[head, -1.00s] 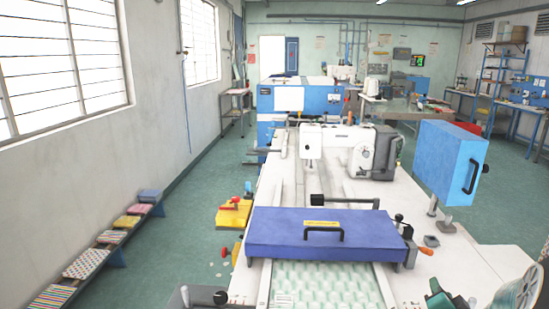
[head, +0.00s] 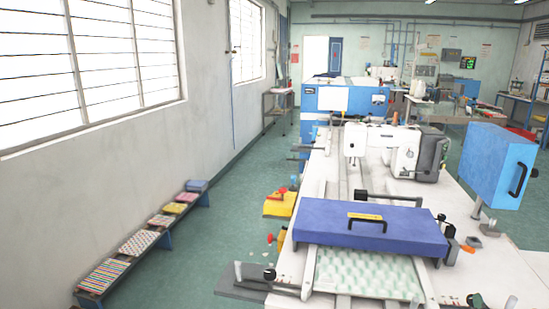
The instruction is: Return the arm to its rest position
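My arm and my gripper do not show in the head view, so I cannot see the arm's pose or whether the gripper holds anything. In front of me is a white sewing machine table (head: 497,268) with a blue-purple cover (head: 330,233) that has a black handle. A pale green patterned sheet (head: 368,273) lies flat under the near side of the cover. A white sewing head (head: 380,146) stands behind the cover.
A blue box (head: 494,160) stands on the table's right. A low bench (head: 156,238) with folded fabrics runs along the left wall. Green floor (head: 235,210) lies open between bench and table. A blue machine (head: 345,98) stands farther back.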

